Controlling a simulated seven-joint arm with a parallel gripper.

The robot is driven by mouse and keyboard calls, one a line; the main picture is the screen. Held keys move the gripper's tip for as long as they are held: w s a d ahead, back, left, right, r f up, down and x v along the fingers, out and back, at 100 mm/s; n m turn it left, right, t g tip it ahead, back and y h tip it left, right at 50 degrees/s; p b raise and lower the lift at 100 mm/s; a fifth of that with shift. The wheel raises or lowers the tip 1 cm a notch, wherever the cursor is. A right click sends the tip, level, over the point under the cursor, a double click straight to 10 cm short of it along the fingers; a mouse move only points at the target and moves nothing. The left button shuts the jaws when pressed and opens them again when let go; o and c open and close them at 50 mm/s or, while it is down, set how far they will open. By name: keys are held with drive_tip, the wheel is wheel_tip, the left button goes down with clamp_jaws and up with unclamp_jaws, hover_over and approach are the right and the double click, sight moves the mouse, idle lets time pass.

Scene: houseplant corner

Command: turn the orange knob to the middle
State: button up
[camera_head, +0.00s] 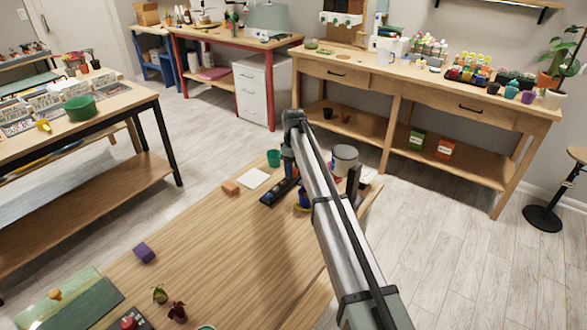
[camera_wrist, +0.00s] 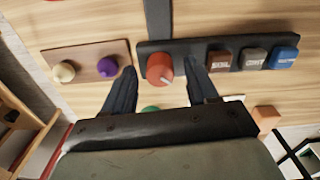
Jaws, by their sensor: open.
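The orange knob (camera_wrist: 158,69) shows in the wrist view, a round red-orange cap with a pale pointer mark toward its lower edge, slightly right. It sits at the left end of a dark panel (camera_wrist: 200,46), which also carries a brown, a grey and a blue button (camera_wrist: 284,58). My gripper (camera_wrist: 161,65) is open, one finger on each side of the knob with visible gaps, so it is not gripping it. In the head view the dark panel (camera_head: 272,197) lies under my arm's end, and the knob cannot be made out.
A wooden plate with a cream knob (camera_wrist: 63,72) and a purple knob (camera_wrist: 107,66) lies left of the panel in the wrist view. An orange block (camera_head: 231,187), white square (camera_head: 253,178), green cup (camera_head: 273,158) and white can (camera_head: 344,158) stand nearby. The table's left middle is mostly clear.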

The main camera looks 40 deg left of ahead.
drive_tip(key=shift+f, duration=0.15)
drive_tip(key=c, duration=1.1)
